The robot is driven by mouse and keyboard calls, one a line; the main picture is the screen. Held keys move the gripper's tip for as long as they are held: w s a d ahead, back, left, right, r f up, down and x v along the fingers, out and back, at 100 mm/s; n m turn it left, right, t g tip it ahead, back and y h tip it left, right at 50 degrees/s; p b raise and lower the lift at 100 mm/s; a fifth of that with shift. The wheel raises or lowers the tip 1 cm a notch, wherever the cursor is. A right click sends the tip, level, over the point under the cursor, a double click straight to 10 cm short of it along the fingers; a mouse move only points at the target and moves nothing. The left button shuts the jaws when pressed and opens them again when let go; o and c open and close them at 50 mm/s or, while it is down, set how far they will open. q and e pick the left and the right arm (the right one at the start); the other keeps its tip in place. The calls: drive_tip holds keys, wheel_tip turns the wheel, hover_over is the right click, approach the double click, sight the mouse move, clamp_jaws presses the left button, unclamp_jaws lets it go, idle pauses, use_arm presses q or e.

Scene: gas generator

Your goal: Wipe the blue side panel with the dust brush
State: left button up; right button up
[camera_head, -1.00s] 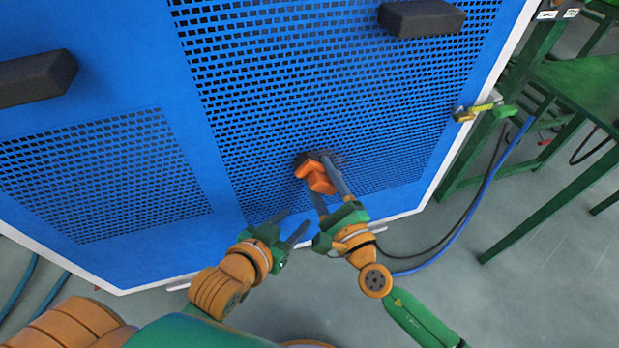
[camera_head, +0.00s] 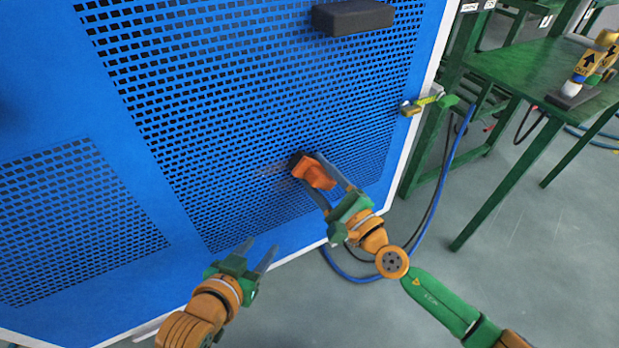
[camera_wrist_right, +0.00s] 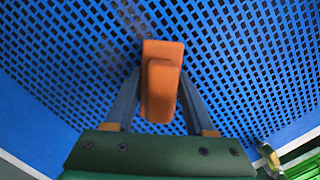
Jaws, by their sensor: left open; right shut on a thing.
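The blue side panel (camera_head: 255,220) fills the left and middle of the head view, with perforated grilles. My right gripper (camera_head: 328,183) is shut on the dust brush (camera_head: 315,174), which has an orange handle and a dark head. The brush head is at the lower part of the larger grille; it looks to be touching the panel. A greyish smudge shows on the grille just left of it. In the right wrist view the orange handle (camera_wrist_right: 160,85) sits between the fingers and hides the bristles. My left gripper (camera_head: 259,254) is open and empty near the panel's lower edge.
A black handle block (camera_head: 352,16) sticks out of the panel above the brush. A yellow-green valve (camera_head: 428,102) with a hose (camera_head: 459,150) is at the panel's right edge. A green table (camera_head: 545,80) stands at right with a yellow tool (camera_head: 594,64) on it.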

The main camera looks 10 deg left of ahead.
sight(248, 177)
drive_tip(key=shift+r+p, duration=0.5)
drive_tip(key=shift+r, duration=0.3)
drive_tip(key=shift+s+a+p, duration=0.3)
drive_tip(key=shift+a, duration=0.25)
drive_tip(key=s+a, duration=0.1)
drive_tip(key=s+a+p, duration=0.1)
drive_tip(key=a, duration=0.1)
drive_tip(key=s+a+p, duration=0.1)
drive_tip(key=a, duration=0.1)
drive_tip(key=shift+s+a, duration=0.1)
drive_tip(key=shift+s, duration=0.1)
drive_tip(key=shift+s+a+f+p, duration=0.1)
drive_tip(key=shift+s+a+p, duration=0.2)
drive_tip(key=shift+s+a, duration=0.5)
drive_tip(key=shift+s+a+p, duration=0.25)
drive_tip(key=shift+s+a, duration=0.2)
drive_tip(key=shift+a, duration=0.55)
drive_tip(key=shift+s+a, duration=0.15)
drive_tip(key=shift+s, duration=0.05)
drive_tip(key=shift+f, duration=0.1)
